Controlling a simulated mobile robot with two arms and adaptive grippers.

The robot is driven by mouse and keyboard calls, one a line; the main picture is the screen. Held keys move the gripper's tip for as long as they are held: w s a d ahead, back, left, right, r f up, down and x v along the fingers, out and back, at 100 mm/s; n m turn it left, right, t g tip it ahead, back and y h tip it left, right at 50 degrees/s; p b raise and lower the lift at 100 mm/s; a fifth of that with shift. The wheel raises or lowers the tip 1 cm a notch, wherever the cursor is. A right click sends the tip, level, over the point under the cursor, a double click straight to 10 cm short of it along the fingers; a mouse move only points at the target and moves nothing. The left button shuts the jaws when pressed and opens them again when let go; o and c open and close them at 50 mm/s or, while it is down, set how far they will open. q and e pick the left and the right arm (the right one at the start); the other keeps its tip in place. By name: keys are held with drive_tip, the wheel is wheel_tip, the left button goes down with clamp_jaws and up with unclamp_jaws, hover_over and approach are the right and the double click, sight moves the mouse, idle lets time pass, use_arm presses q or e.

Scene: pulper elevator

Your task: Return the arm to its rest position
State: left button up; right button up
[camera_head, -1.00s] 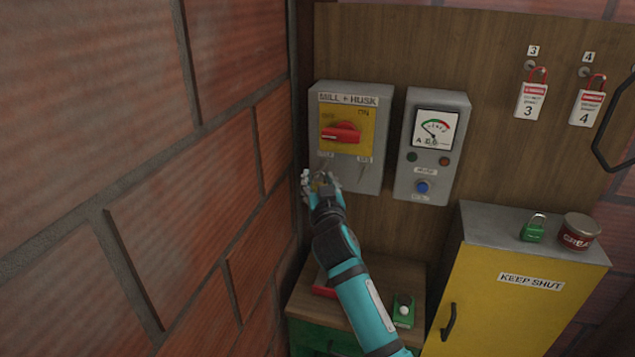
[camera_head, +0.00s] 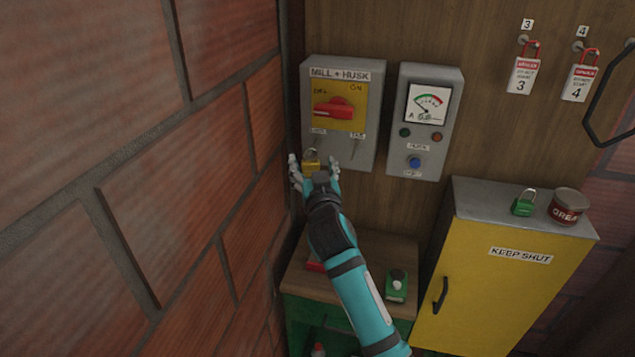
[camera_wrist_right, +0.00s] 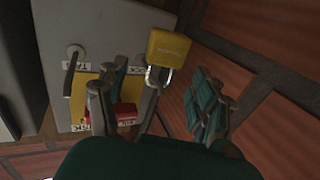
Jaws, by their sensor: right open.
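The grey MILL + HUSK switch box (camera_head: 366,100) is on the wooden panel. Its red rotary handle (camera_head: 334,109) lies horizontal on a yellow plate. A yellow padlock (camera_head: 312,167) is at the box's lower left edge, shackle up; whether the shackle is through a lock point I cannot tell. It also shows large in the right wrist view (camera_wrist_right: 168,47). My right gripper (camera_head: 314,172) is open, its fingers spread on either side of the padlock; in the wrist view the fingers (camera_wrist_right: 155,105) stand apart, with no clear contact. My left gripper is not in view.
A brick wall (camera_head: 190,200) is close on the left. A meter box (camera_head: 427,125) is right of the switch box. Below are a bench (camera_head: 390,250) with a green item (camera_head: 397,285) and a yellow cabinet (camera_head: 500,290) bearing a green padlock (camera_head: 523,203) and a tin (camera_head: 568,206).

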drive_tip(key=s, duration=0.8)
drive_tip(key=s+d+f+m+g+h, duration=0.1)
drive_tip(key=s+d+f+g, duration=0.2)
drive_tip(key=s+d+f, duration=0.45)
drive_tip(key=s+d+f+g+h, duration=0.1)
drive_tip(key=s+d+f+g, duration=0.35)
drive_tip(key=f, duration=0.55)
drive_tip(key=s+d+f+n+g, duration=0.1)
drive_tip(key=s+d+f+g, duration=0.15)
drive_tip(key=s, duration=0.55)
drive_tip(key=s+d+f+g, duration=0.2)
drive_tip(key=s+f, duration=0.1)
drive_tip(key=s, duration=0.4)
drive_tip(key=s+d+f+n+g, duration=0.1)
drive_tip(key=s+d+f+g, duration=0.15)
drive_tip(key=s, duration=0.55)
wheel_tip(320, 180, down, 30)
drive_tip(key=s+a+g+b, duration=0.1)
drive_tip(key=s+b, duration=0.1)
drive_tip(key=b, duration=0.3)
drive_tip(key=s+d+f+b, duration=0.1)
drive_tip(key=s+f, duration=0.7)
drive_tip(key=f, duration=0.3)
drive_tip(key=s+d+f+g+b, duration=0.1)
drive_tip(key=s+d+f+b, duration=0.1)
drive_tip(key=s+f, duration=0.7)
drive_tip(key=shift+f+b, duration=0.3)
drive_tip(key=shift+f, duration=0.65)
